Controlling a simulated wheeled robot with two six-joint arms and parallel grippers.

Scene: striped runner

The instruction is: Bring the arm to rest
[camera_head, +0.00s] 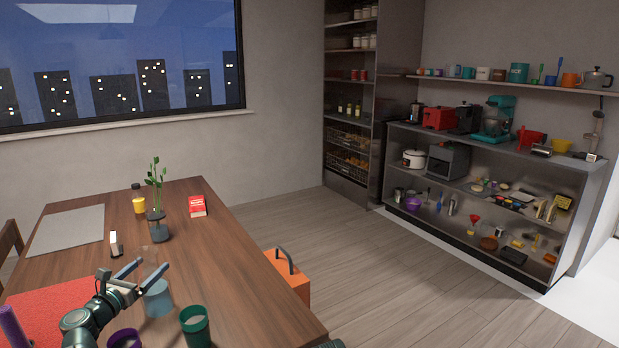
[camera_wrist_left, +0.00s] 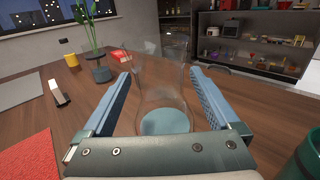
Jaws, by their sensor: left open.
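My left gripper (camera_head: 144,270) reaches in over the wooden table from the lower left, with its jaws open. In the left wrist view its two blue-padded fingers (camera_wrist_left: 160,84) stand apart on either side of a clear glass vessel (camera_wrist_left: 160,75), with a gap at each side. A pale blue round part (camera_wrist_left: 167,122) shows low between the fingers; I cannot tell whether it belongs to the glass. In the head view the pale blue piece (camera_head: 158,299) is beside the gripper. My right gripper is not in view.
An orange toolbox (camera_head: 290,275) stands beyond the table's right edge.

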